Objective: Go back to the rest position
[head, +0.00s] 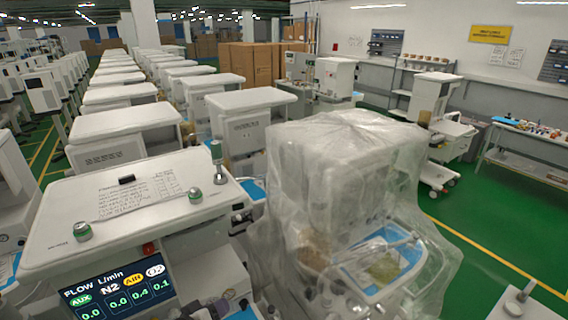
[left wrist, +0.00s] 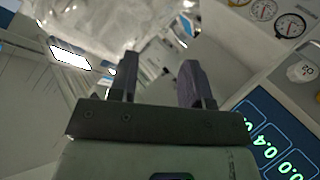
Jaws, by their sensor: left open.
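My left gripper (left wrist: 156,75) shows in the left wrist view with its two dark fingers apart and nothing between them. In the head view, dark parts low beside the lit flow screen appear to be this gripper (head: 216,306), mostly cut off by the bottom edge. It is close to the front of the near white cart (head: 130,205). The flow screen (head: 115,292) also shows at the right of the left wrist view (left wrist: 275,145). My right gripper is not in view.
A plastic-wrapped cart (head: 345,185) stands just right of the near cart. Rows of white machines (head: 125,125) fill the left and back. A bench with small items (head: 525,140) stands at the far right. Green floor (head: 480,220) is clear between. Round gauges (left wrist: 263,10) show close to the fingers.

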